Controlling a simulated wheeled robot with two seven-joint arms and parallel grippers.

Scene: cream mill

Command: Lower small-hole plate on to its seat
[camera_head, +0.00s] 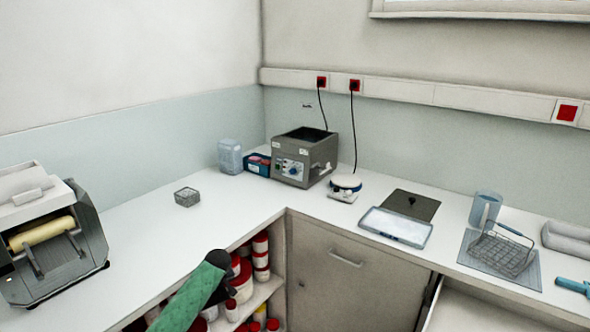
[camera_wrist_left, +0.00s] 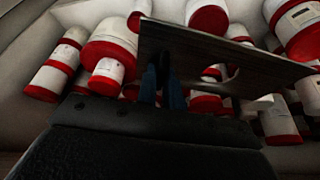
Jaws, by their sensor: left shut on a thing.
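My left gripper (camera_wrist_left: 168,88) is shut on a thin grey-brown flat plate (camera_wrist_left: 205,48), which stretches to the right across the wrist view. The plate cannot be made out there. A grey bath-like box (camera_head: 305,158) with a dark open top stands in the back corner, far from this gripper. My right gripper is not in view.
Red-lidded white tubs (camera_head: 261,255) fill the shelf below the counter. A dark flat sheet (camera_head: 422,207) and a pale tray (camera_head: 396,226) lie right of the box.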

